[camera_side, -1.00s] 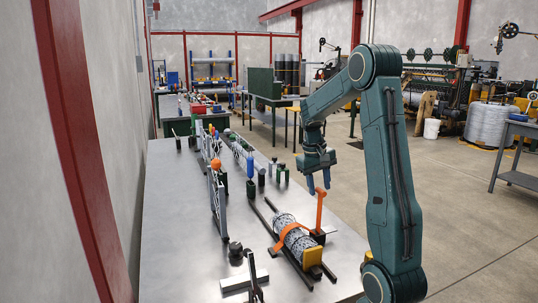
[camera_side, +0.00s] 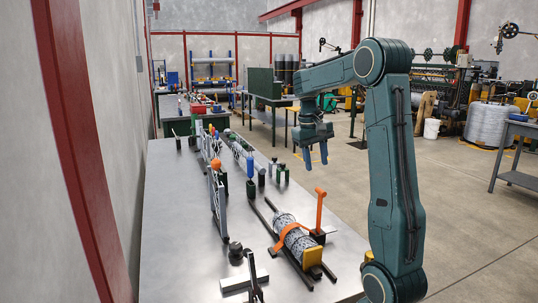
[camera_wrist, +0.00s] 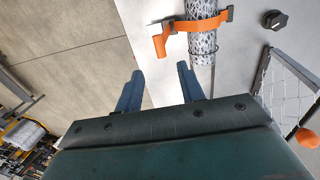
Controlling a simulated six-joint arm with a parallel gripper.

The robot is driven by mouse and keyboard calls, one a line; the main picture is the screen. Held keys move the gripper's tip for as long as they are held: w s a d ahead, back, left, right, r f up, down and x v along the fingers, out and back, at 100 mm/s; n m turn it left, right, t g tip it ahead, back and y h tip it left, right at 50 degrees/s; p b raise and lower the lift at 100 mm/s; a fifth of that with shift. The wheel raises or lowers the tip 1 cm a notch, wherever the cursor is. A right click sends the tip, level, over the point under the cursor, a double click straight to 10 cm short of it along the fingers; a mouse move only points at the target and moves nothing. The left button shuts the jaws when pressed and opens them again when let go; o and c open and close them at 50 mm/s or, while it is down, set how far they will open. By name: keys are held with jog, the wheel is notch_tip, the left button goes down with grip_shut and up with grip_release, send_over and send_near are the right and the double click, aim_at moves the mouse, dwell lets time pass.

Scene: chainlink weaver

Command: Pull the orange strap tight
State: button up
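The orange strap (camera_side: 290,231) runs around a grey mesh roll (camera_side: 287,222) lying on the metal bench. An orange upright handle (camera_side: 320,208) stands at the roll's right side. In the wrist view the strap (camera_wrist: 208,22) crosses the roll (camera_wrist: 203,45), with the orange handle (camera_wrist: 161,42) at its left end. My gripper (camera_side: 316,164) is open and empty, above the handle and apart from it. In the wrist view its two blue fingers (camera_wrist: 160,73) are spread, with the handle beyond the tips.
The roll rests on dark rails (camera_side: 262,220) with a yellow block (camera_side: 312,257) at the near end. A mesh frame (camera_side: 216,202) with an orange ball stands to the left. A dark knob (camera_side: 235,249) and a pale bar (camera_side: 244,283) lie on the bench (camera_side: 180,240).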

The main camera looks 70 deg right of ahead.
jog(key=r, duration=0.5)
jog(key=shift+w+a, duration=0.4)
jog(key=shift+r, duration=0.1)
jog(key=a+n+t+h, duration=0.1)
jog(key=a+n+t, duration=0.35)
jog(key=a, duration=1.35)
jog(key=s+a+f+n+t+y, duration=0.1)
jog(key=s+a+f+n, duration=0.1)
jog(key=a, duration=0.5)
jog(key=s+a+f+n+t+y, duration=0.1)
jog(key=s+a+f+n, duration=0.1)
jog(key=a, duration=0.5)
jog(key=shift+s+a+f+t+y, duration=0.15)
jog(key=shift+s+f+t+y, duration=0.2)
jog(key=shift+s+f, duration=0.5)
jog(key=shift+w+n, duration=0.1)
jog(key=shift+n, duration=0.15)
